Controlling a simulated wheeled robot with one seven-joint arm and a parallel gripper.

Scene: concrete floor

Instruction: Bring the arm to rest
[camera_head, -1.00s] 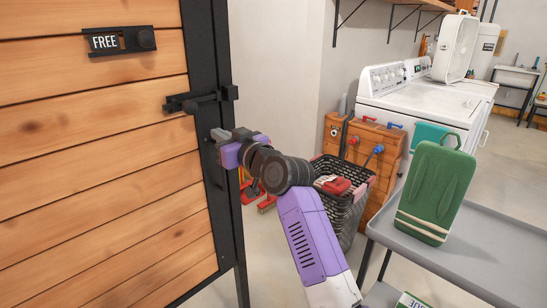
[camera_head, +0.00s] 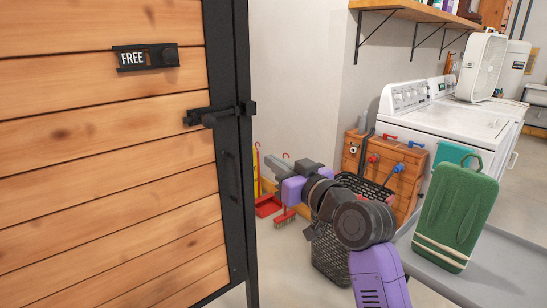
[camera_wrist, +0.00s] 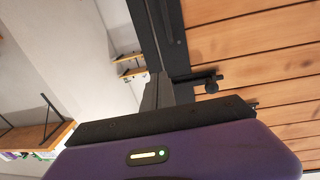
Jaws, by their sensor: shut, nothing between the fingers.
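My arm reaches up from the lower right of the head view, with purple and dark grey links. My gripper (camera_head: 277,168) is shut and empty, in the air to the right of the wooden door (camera_head: 110,190) and its black frame. It is apart from the door's black latch (camera_head: 215,114) and pull handle. In the wrist view the closed grey fingers (camera_wrist: 157,92) point toward the door's dark edge, with the latch (camera_wrist: 205,82) to their right.
A black basket (camera_head: 330,258) stands on the floor behind my arm. A green jerrycan (camera_head: 455,215) stands on a grey table (camera_head: 490,268) at the right. White washing machines (camera_head: 450,120) and a wooden cabinet are behind. A wall shelf (camera_head: 420,12) hangs above.

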